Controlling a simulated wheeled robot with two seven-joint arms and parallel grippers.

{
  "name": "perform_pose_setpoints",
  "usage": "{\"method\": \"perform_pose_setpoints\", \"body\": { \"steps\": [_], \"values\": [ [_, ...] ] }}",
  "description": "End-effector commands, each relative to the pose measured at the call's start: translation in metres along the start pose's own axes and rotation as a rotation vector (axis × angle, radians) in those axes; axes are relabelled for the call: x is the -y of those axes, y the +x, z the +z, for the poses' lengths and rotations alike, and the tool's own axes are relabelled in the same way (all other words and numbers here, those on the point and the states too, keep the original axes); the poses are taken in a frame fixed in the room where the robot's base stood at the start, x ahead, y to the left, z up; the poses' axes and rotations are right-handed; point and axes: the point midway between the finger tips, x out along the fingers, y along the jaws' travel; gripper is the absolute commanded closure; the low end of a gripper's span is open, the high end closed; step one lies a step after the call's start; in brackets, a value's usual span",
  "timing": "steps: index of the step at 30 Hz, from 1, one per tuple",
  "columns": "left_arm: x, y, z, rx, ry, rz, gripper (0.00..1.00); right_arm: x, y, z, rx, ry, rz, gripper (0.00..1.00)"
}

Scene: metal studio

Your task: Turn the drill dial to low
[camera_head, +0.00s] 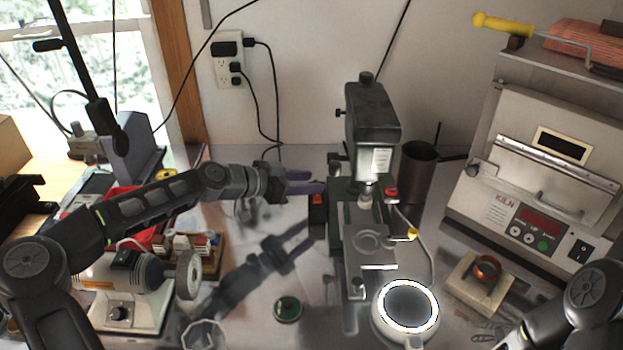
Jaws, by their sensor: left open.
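The drill press (371,118) stands upright at the middle of the bench, with a dark green-black head and a pale label on its front. A black box with a red top (317,203) sits at the left of its base. I cannot clearly pick out the speed dial; small dark knobs show on the left side of the head. My left gripper (318,182) reaches in from the left, open and empty, its two purple-grey fingers pointing right. The fingertips appear just left of the drill column and above the black box; I cannot tell whether they touch anything.
A kiln (540,160) stands at the right. A round white-rimmed magnifier (408,307) is in front of the drill, and a dark cup (418,172) is behind it. A bench grinder (130,285) is at the left. My right arm shows at the lower right, its gripper out of sight.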

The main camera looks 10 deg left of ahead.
Motion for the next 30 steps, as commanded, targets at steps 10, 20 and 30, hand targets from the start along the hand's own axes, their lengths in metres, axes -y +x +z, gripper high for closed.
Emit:
{"method": "perform_pose_setpoints", "body": {
  "steps": [10, 20, 30],
  "values": [
    [0.0000, 0.0145, 0.0006, 0.001, 0.000, -0.001, 0.59, 0.0007, -0.0029, 0.0006, 0.001, 0.001, 0.002, 1.00],
    [-0.0001, 0.0141, 0.0004, 0.001, 0.000, -0.001, 0.79, 0.0007, -0.0029, 0.0006, 0.002, 0.001, 0.002, 1.00],
    [0.0000, 0.0140, 0.0003, 0.001, 0.000, -0.001, 1.00, 0.0008, -0.0029, 0.0006, 0.001, 0.001, 0.001, 1.00]
  ]
}}
